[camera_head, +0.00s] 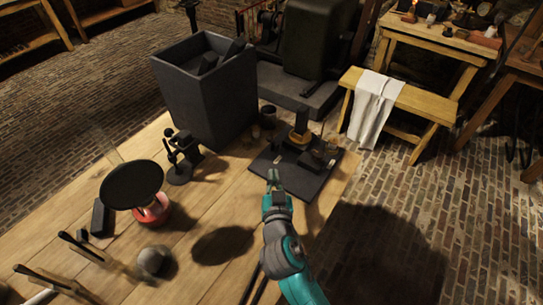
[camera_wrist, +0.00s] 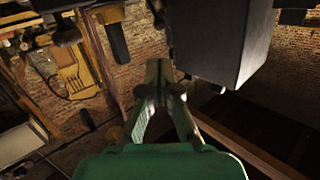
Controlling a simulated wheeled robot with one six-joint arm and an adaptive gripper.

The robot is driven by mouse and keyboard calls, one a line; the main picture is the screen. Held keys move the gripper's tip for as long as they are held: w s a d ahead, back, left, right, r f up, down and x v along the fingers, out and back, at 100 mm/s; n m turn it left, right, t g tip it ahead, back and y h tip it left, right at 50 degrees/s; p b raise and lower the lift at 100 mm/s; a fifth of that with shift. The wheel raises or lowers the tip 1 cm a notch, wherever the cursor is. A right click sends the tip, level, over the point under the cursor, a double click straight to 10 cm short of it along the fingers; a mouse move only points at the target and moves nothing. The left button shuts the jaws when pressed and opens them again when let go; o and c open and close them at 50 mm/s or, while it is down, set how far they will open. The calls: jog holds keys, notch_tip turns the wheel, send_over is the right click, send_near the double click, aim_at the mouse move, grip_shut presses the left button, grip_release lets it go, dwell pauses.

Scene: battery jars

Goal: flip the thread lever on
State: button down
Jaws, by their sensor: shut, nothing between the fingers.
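A small dark machine on a flat square base (camera_head: 285,182) stands near the right end of the wooden table. It has an upright post (camera_head: 302,122), a yellow-orange ring low on the post (camera_head: 299,138) and a dark block at its right (camera_head: 318,156). I cannot make out which part is the thread lever. My gripper (camera_head: 273,176) is at the near-left side of this base, apparently above it; contact is unclear. In the wrist view my gripper (camera_wrist: 160,72) has its fingertips together with nothing between them.
A tall grey bin (camera_head: 205,105) stands behind on the table. A dark cup (camera_head: 268,117), a small black stand (camera_head: 181,160), a black disc on a red base (camera_head: 132,184) and a round grey stone (camera_head: 152,260) are to the left. A bench with a white cloth (camera_head: 373,105) is beyond.

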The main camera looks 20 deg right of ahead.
aim_at(271, 139)
jog(key=x, duration=1.3)
jog(key=shift+w+f, duration=0.15)
jog(key=shift+w, duration=0.15)
jog(key=shift+w+d+r+m+g+y, duration=0.2)
jog(key=shift+d+r+m+g+y, duration=0.15)
jog(key=shift+g, duration=0.25)
jog(key=w+d+m+g+y, duration=0.1)
jog(key=w+d+r+m+g+y, duration=0.1)
jog(key=d+g, duration=0.1)
jog(key=w+d+m+g+y, duration=0.1)
jog(key=y, duration=0.1)
jog(key=shift+w+d+r+g, duration=0.15)
jog(key=shift+d+r+g, duration=0.1)
jog(key=shift+r+g, duration=0.15)
jog(key=shift+r, duration=0.15)
jog(key=shift+r, duration=0.7)
